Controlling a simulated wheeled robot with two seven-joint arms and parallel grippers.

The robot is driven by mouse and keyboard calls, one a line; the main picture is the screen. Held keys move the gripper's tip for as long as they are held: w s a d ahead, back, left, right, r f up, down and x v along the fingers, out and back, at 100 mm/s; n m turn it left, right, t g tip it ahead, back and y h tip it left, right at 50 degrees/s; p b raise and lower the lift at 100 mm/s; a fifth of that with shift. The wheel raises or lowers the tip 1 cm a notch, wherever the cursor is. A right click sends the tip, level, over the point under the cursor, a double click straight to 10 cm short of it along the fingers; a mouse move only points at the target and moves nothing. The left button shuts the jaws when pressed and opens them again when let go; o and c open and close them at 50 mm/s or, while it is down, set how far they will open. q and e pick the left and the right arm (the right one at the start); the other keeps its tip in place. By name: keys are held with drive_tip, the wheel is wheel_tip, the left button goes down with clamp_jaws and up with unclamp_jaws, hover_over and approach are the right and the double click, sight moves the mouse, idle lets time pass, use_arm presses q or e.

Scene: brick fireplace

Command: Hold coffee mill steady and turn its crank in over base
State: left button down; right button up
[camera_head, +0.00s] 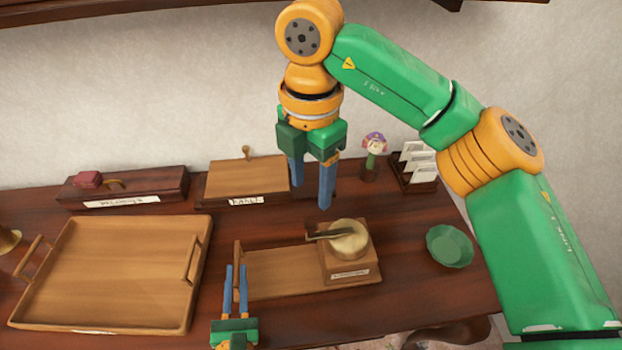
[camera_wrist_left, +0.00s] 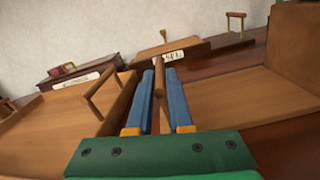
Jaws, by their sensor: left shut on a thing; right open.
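The coffee mill (camera_head: 335,268) is a wooden box with a round brass top, at the right end of a flat wooden base board (camera_head: 285,274). Its dark crank (camera_head: 325,235) lies across the brass top and points left, over the base. An upright wooden handle (camera_head: 238,250) stands at the base's left end. My left gripper (camera_head: 235,268) is shut on this handle; in the left wrist view a wooden bar (camera_wrist_left: 171,78) sits between its fingers. My right gripper (camera_head: 311,197) is open and empty, pointing down above and slightly left of the crank, apart from it.
A wooden tray (camera_head: 110,270) with handles lies close on the left. Two labelled boxes (camera_head: 245,180) (camera_head: 130,187) stand at the back. A small figure (camera_head: 373,160) and a rack with white cards (camera_head: 418,165) stand behind the mill. A green bowl (camera_head: 450,246) is to its right.

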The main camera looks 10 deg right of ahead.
use_arm(q)
drive_tip(key=c, duration=0.8)
unclamp_jaws()
drive_tip(key=shift+o, duration=0.2)
